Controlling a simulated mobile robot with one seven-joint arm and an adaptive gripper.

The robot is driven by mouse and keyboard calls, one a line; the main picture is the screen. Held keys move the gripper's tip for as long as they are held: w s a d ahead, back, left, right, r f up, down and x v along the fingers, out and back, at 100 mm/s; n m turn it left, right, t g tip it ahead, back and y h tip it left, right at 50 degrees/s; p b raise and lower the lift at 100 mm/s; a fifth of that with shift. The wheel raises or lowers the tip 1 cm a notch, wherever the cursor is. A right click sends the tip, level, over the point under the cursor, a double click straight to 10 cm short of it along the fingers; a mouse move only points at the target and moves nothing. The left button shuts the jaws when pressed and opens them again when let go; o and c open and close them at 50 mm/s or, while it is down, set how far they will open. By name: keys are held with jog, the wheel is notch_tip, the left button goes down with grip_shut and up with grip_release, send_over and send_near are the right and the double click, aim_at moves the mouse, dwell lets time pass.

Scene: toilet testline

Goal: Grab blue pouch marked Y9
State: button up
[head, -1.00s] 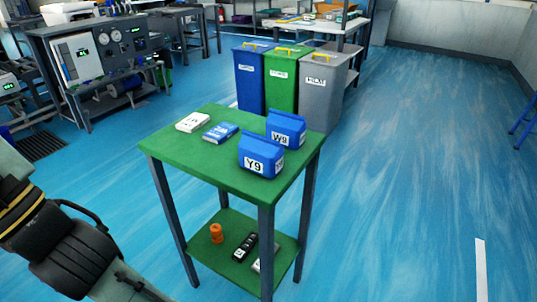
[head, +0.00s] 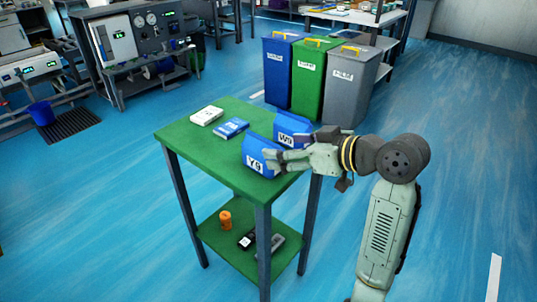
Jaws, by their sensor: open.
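The blue pouch marked Y9 (head: 257,153) stands on the green table top near its front right edge, label facing me. My gripper (head: 272,160) reaches in from the right, with its open fingers at the right side of the Y9 pouch and covering part of it. Whether the fingers touch the pouch I cannot tell. The blue pouch marked W9 (head: 291,127) stands just behind, partly hidden by my gripper.
A white box (head: 207,115) and a blue box (head: 231,128) lie on the green table (head: 200,143). Its lower shelf holds an orange item (head: 225,220) and dark devices (head: 247,240). Blue, green and grey bins (head: 350,85) stand behind. Floor at right is clear.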

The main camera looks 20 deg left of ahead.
aim_at(263, 147)
jog(key=p+x, duration=0.1)
jog(key=x, duration=0.7)
jog(key=shift+w+a+f+p, duration=0.1)
jog(key=shift+f+p, duration=0.15)
jog(key=shift+p, duration=0.05)
jog(key=shift+c, duration=0.6)
jog(key=c, duration=1.1)
jog(key=shift+r, duration=0.1)
jog(key=shift+c, duration=0.2)
